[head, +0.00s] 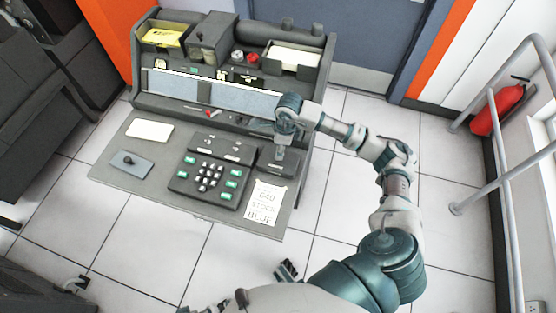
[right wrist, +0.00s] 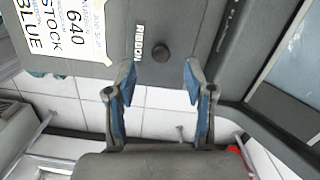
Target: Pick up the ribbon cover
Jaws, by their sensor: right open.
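The ribbon cover (right wrist: 180,28) is a dark grey panel in the right wrist view, with a white RIBBON label (right wrist: 138,42) and a round black knob (right wrist: 160,52). My right gripper (right wrist: 159,72) is open and empty, its two blue-padded fingers spread apart. The knob shows between and just beyond the fingertips; I cannot tell how far apart they are in depth. In the head view my right gripper (head: 280,157) is over the right end of the console desk, and largely hides the cover there. My left gripper is not clearly in view.
The console desk (head: 112,165) carries a keypad (head: 209,184), a white card (head: 150,130), a small grey plate (head: 131,164) and a paper reading 640 STOCK BLUE (head: 265,202). The console's raised back (head: 140,72) stands close behind the gripper.

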